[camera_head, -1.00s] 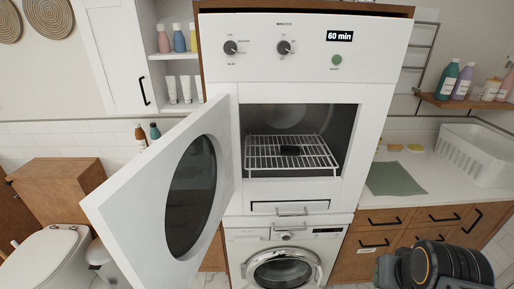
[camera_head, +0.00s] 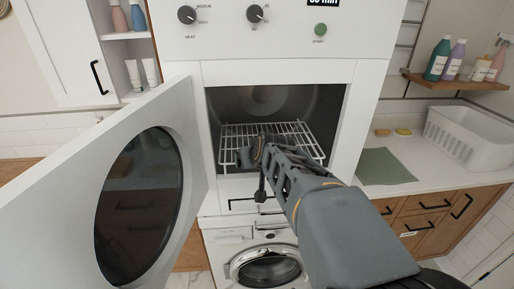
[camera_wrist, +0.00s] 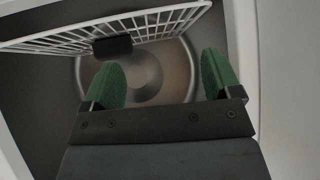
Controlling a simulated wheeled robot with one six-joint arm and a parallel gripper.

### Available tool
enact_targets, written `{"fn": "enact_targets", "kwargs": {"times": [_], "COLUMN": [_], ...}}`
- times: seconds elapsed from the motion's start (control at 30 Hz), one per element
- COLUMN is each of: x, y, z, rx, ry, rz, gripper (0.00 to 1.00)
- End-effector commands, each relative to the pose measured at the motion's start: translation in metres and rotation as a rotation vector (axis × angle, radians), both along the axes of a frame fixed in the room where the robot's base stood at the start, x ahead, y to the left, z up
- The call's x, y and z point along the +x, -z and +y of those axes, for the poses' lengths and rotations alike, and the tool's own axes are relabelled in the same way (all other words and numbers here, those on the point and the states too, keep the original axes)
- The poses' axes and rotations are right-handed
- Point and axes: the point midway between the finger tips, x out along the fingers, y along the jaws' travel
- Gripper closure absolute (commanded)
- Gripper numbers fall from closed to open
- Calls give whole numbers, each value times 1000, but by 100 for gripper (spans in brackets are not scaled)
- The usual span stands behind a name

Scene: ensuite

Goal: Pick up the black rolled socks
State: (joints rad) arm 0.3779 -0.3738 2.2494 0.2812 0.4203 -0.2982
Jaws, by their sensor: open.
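The black rolled socks (camera_wrist: 112,46) show in the wrist view as a small dark bundle on the white wire rack (camera_wrist: 40,42), left of centre near the top. In the head view my arm hides them. My gripper (camera_wrist: 158,72) has two green fingertips, wide apart with nothing between them. The socks are beyond the left fingertip in the picture and apart from it. In the head view my gripper (camera_head: 252,156) is at the front of the open white cabinet, over the near part of the rack (camera_head: 300,135).
The open cabinet door (camera_head: 60,205) with its round dark window stands to the left. A drawer handle (camera_head: 240,205) and a washing machine (camera_head: 265,268) are below the opening. On the right counter lie a grey-green cloth (camera_head: 385,166) and a white basket (camera_head: 465,140).

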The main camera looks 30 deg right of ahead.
Motion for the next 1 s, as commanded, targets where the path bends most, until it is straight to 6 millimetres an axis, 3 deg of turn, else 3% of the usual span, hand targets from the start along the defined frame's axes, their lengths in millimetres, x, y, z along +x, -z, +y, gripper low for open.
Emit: {"fn": "enact_targets", "kwargs": {"times": [0.03,0.1,0.17,0.3,0.6,1.0], "x": [11,21,28,48,86,109], "y": [6,2,1,7,28,45], "z": [-28,-57,-75,-100,-120,-133], "rx": [-23,-58,-83,-110,-113,-112], "ry": [58,113,148,183,187,189], "rz": [-48,-107,-141,-175,-178,-177], "gripper": [12,5,0,0,0,0]}}
